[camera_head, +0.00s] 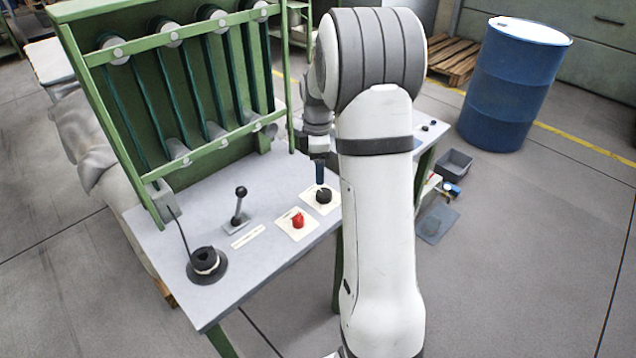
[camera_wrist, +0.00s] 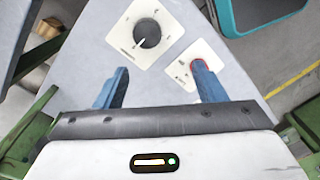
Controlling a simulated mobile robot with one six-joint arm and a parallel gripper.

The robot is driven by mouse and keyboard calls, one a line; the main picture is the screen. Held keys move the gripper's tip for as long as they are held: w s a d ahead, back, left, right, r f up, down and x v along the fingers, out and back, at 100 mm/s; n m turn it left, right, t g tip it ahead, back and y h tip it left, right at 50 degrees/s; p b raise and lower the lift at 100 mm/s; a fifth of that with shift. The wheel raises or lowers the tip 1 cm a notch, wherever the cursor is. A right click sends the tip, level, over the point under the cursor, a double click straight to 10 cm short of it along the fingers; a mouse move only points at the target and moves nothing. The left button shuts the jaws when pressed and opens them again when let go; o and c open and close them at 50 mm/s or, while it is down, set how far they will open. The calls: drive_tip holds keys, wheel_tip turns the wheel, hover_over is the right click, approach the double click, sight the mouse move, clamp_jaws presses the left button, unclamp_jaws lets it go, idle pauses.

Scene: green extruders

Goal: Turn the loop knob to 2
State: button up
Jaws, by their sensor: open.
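A round black knob (camera_head: 323,196) sits on a square white plate with dial marks on the grey table top. In the wrist view the black knob (camera_wrist: 147,34) is beyond my fingertips, towards the top. A red knob (camera_head: 298,221) is on a second white plate beside it; in the wrist view my right finger hides most of it. I cannot read which plate is labelled loop, nor the numbers. My gripper (camera_head: 319,174) has blue fingers pointing down close above the black knob. In the wrist view my gripper (camera_wrist: 160,75) is open and empty, its fingers wide apart.
A black-topped lever (camera_head: 239,205) and a black round spool (camera_head: 205,262) stand on the table to the left. A green frame with rollers (camera_head: 180,90) rises behind. A blue barrel (camera_head: 515,85) and a grey bin (camera_head: 453,165) are on the floor at right.

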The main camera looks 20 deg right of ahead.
sight(323, 192)
drive_tip(key=shift+w+d+f+n, duration=0.25)
drive_tip(key=shift+w+d+f, duration=0.2)
drive_tip(key=shift+f, duration=0.15)
drive_tip(key=shift+w+d+f+n, duration=0.3)
drive_tip(key=shift+d+f, duration=0.1)
drive_tip(key=shift+f, duration=0.2)
drive_tip(key=shift+d+f, duration=0.1)
drive_tip(key=shift+f, duration=0.25)
drive_tip(key=f, duration=0.7)
drive_tip(key=shift+s+f, duration=0.1)
drive_tip(key=shift+s, duration=0.1)
drive_tip(key=c, duration=0.9)
drive_tip(key=shift+d, duration=0.1)
drive_tip(key=shift+c, duration=0.3)
